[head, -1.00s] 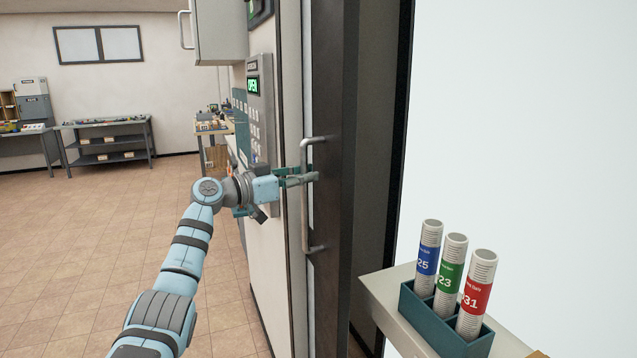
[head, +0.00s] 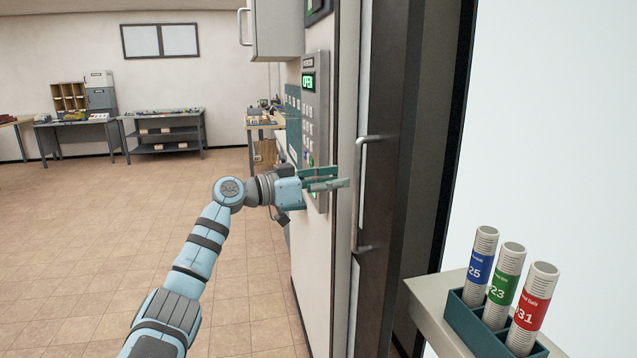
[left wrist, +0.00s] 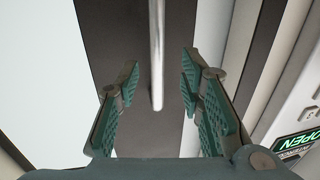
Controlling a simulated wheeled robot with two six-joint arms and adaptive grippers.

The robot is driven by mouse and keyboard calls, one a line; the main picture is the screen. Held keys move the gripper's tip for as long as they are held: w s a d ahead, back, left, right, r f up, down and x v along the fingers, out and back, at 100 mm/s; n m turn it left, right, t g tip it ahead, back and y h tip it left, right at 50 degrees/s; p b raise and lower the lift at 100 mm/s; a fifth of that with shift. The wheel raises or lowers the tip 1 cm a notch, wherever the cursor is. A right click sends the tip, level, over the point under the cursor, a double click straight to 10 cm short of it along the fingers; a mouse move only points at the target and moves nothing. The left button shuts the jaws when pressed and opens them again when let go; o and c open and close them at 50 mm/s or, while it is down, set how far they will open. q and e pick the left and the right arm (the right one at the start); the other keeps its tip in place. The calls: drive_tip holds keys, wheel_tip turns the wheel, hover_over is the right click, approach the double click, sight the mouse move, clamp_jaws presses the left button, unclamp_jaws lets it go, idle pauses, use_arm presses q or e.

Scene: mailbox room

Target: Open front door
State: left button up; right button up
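The front door (head: 388,200) is a tall dark-framed panel at the right of centre in the head view. A vertical metal bar handle (head: 357,205) is mounted on it; the bar also shows in the left wrist view (left wrist: 156,50). My left gripper (head: 346,183) is just left of the handle, its fingertips close to the bar. In the left wrist view the two green-padded fingers (left wrist: 157,85) are spread apart and empty, with the bar ahead between them. Contact with the bar cannot be told. My right gripper is not in view.
A wall keypad (head: 315,125) left of the door reads OPEN in green. A wall cabinet (head: 277,30) hangs above. A shelf (head: 433,305) at lower right bears a teal holder (head: 478,325) with three labelled tubes. Tables stand far left; the tiled floor between is clear.

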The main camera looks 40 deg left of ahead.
use_arm(q)
drive_tip(key=v, duration=0.5)
drive_tip(key=shift+s, duration=0.2)
